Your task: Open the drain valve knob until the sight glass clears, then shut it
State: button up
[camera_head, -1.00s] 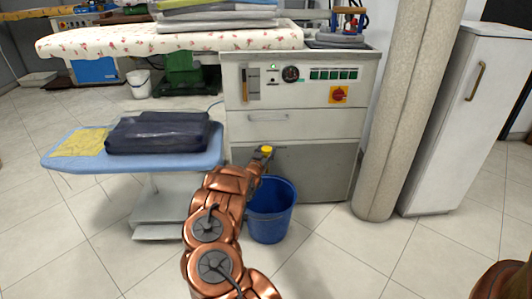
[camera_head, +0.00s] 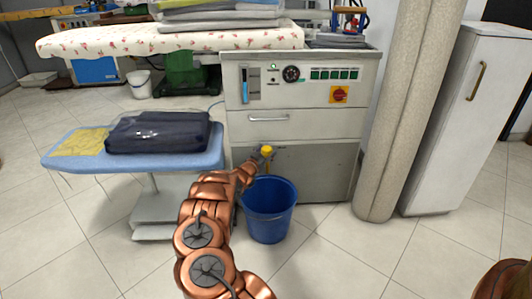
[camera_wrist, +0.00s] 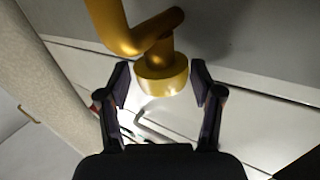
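The yellow drain valve knob (camera_head: 266,151) is on the lower front of the grey machine (camera_head: 310,125). In the wrist view the knob (camera_wrist: 162,78) looks gold, with a bent gold pipe (camera_wrist: 115,25) next to it. My gripper (camera_wrist: 160,84) is open, with one dark finger on each side of the knob and a narrow gap showing on both sides. In the head view my gripper (camera_head: 254,164) is just left of and below the knob, its fingers hard to make out. The sight glass (camera_head: 244,86), a narrow upright strip on the panel, shows bright blue.
A blue bucket (camera_head: 268,212) stands on the floor below the valve, close to my arm. A grey column (camera_head: 400,120) and white cabinet (camera_head: 458,130) stand at the right.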

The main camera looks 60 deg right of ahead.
jog(key=shift+o, duration=0.7)
jog(key=shift+s+a+f, duration=0.1)
jog(key=shift+a, duration=0.7)
jog(key=s+a, duration=0.1)
jog(key=a, duration=0.9)
jog(key=shift+a, duration=0.15)
jog(key=shift+s, duration=0.1)
